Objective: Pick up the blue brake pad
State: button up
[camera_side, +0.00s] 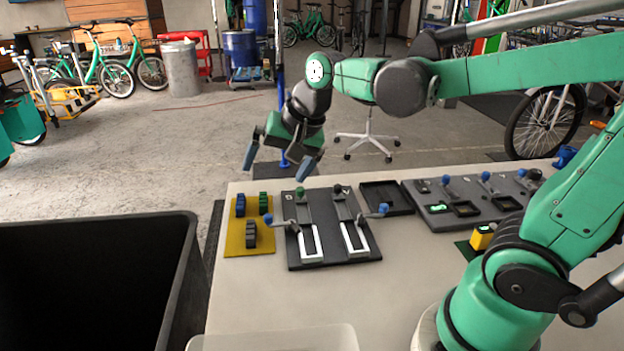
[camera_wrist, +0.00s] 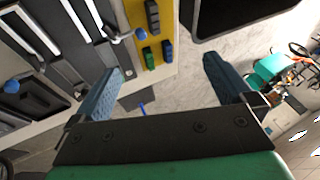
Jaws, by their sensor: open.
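The blue brake pad (camera_side: 240,205) stands on a yellow mat (camera_side: 235,243) at the left end of the table. It also shows in the wrist view (camera_wrist: 167,50), near the edge of the mat. A green pad (camera_side: 263,203) is beside it, and a dark grey pad (camera_side: 251,234) is nearer the side camera. My gripper (camera_side: 277,170) is open and empty, above and beyond the far edge of the table. In the wrist view its two blue fingers (camera_wrist: 160,85) are wide apart, with floor and table edge between them.
A dark fixture plate (camera_side: 330,262) with levers and white-edged slots lies right of the mat. A small black tray (camera_side: 385,197) and a grey panel with knobs (camera_side: 460,200) are farther right. A large black bin (camera_side: 190,250) stands left of the table.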

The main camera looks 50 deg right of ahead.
jog(key=w+d+f+m+g+y, duration=0.1)
jog(key=w+d+f+m, duration=0.2)
jog(key=w+m, duration=0.65)
jog(key=m+g+y, duration=0.1)
jog(key=m, duration=0.7)
send_over(240, 200)
jog(key=s+d, duration=0.2)
notch_tip(240, 200, down, 7)
jog(key=shift+a+r, duration=0.1)
jog(key=shift+a, duration=0.05)
jog(key=shift+f+m+y, duration=0.3)
jog(key=shift+f+m, duration=0.05)
jog(key=shift+x, duration=2.75)
jog(key=c, duration=1.1)
